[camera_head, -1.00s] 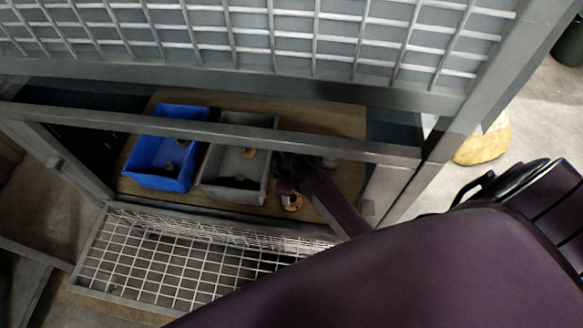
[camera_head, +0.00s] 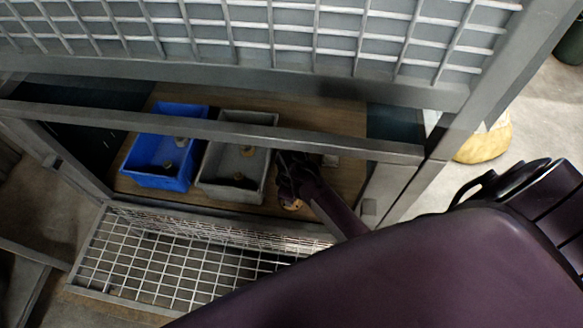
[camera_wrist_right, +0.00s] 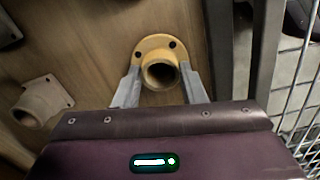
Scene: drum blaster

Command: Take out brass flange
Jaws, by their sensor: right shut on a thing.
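The brass flange (camera_wrist_right: 153,50), a yellowish round plate with holes and a short tube, is at the top centre of the right wrist view, over the wooden board. My right gripper (camera_wrist_right: 160,88) has one finger on each side of it and is shut on it. In the head view my right gripper (camera_head: 284,178) is inside the drum blaster, just right of the grey bin, and largely hides the flange (camera_head: 292,205). I cannot tell whether the flange still touches the board. My left gripper is not in view.
A blue bin (camera_head: 128,170) and a grey bin (camera_head: 204,172), each holding small parts, stand left of my gripper. A paler fitting (camera_wrist_right: 42,98) lies on the board (camera_wrist_right: 90,40) nearby. A frame bar (camera_head: 320,143) crosses above; a wire mesh panel (camera_head: 170,270) lies in front.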

